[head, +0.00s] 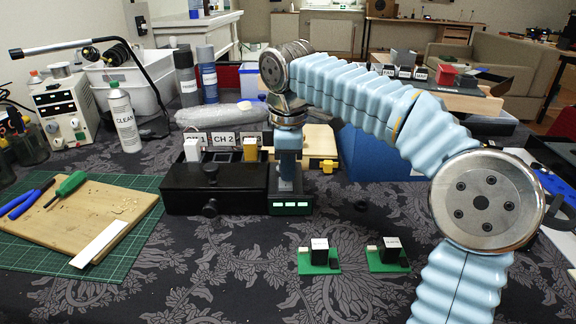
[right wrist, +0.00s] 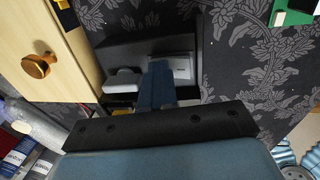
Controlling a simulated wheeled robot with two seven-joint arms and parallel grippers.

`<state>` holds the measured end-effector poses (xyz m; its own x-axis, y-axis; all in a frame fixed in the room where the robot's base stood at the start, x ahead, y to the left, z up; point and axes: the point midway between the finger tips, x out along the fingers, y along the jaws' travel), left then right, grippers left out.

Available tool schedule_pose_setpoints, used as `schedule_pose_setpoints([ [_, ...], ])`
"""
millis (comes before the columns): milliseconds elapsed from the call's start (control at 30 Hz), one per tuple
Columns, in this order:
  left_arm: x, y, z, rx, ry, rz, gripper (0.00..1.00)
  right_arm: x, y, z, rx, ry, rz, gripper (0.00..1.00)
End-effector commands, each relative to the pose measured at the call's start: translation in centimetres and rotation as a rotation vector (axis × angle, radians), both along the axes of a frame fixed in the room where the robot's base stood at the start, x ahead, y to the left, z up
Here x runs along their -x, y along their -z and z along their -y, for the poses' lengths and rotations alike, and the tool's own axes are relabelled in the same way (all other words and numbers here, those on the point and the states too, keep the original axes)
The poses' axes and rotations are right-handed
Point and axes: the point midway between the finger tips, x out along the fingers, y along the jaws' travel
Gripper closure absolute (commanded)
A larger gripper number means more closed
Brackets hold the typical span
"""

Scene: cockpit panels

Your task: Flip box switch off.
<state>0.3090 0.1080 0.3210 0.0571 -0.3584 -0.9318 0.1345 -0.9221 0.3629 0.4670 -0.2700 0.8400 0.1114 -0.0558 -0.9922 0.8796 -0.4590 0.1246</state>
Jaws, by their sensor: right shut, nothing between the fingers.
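A black box with a front knob (head: 235,193) stands at the table's middle, with tags reading CH 1, CH 2 and one partly hidden. A white block (head: 192,150) and a yellow block (head: 251,149) rise from it. Beside its right end is a dark unit with green lit marks (head: 290,205). My right gripper (head: 287,185) points down at this unit, shut and empty. In the right wrist view its fingers (right wrist: 157,85) lie in front of a pale switch-like plate (right wrist: 182,68) on a dark body; contact cannot be told. My left gripper is not in view.
Two small green boards (head: 319,262) (head: 388,260) with black blocks lie in front. A wooden board (head: 85,218) with tools is on the green mat at left. A light wooden box (head: 318,148) and a blue panel stand behind my right gripper.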

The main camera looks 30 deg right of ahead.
Motion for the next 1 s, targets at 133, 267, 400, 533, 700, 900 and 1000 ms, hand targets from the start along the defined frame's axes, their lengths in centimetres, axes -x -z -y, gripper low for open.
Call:
schedule_pose_setpoints([
  [133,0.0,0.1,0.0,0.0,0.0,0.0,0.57,0.3,0.3,-0.2,0.0,-0.001,-0.007,1.0],
  [267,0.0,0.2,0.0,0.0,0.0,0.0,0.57,0.8,0.2,-0.5,0.0,-0.002,-0.009,1.0],
  [400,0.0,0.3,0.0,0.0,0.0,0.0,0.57,1.3,0.0,-0.7,0.001,-0.001,-0.007,1.0],
  [533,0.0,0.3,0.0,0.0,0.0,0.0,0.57,1.4,0.0,-0.8,0.0,-0.001,-0.007,1.0],
  [700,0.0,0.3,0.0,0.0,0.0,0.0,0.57,1.4,-0.1,-0.8,0.0,-0.001,-0.005,1.0],
  [900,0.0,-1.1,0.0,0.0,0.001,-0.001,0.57,1.4,-1.4,-0.9,0.0,-0.001,-0.005,1.0],
  [1000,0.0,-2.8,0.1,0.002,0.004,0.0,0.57,1.4,-3.0,-1.3,0.0,-0.002,-0.005,1.0],
])
